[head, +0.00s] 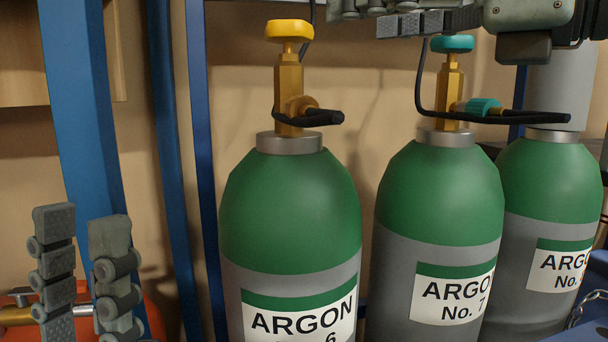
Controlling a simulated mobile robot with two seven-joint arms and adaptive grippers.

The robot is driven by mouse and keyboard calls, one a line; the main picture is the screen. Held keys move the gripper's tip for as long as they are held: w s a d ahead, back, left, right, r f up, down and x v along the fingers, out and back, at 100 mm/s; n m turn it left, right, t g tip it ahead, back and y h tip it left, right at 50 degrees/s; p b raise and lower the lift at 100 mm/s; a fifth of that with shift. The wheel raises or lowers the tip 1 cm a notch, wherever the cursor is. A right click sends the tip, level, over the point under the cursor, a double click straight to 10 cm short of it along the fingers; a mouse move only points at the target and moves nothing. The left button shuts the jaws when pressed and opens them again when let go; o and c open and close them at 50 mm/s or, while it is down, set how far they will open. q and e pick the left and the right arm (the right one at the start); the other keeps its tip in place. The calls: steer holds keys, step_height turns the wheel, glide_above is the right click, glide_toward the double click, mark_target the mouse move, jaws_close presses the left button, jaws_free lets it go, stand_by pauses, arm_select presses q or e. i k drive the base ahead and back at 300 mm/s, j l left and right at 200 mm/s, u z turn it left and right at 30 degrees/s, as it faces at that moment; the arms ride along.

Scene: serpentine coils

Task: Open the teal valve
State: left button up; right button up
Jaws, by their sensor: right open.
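The teal valve handwheel (452,43) tops the brass valve stem (449,88) of the green and grey cylinder labelled ARGON No. 7 (440,195). My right gripper (362,17) comes in from the top right, partly cut off by the top edge. Its fingers point left and are open, with the lower finger just above the teal handwheel in the picture; I cannot tell whether they touch. My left gripper (82,222) stands at the lower left, fingers up, apart and empty, well away from the teal valve.
A cylinder with a yellow handwheel (289,30) stands left of it, and another argon cylinder (553,190) right. Black hoses (528,116) run from the valves. Blue posts (85,110) rise at the left. An orange-red object (18,316) lies behind my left gripper.

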mark_target(452, 46)
steer(key=k, duration=0.95)
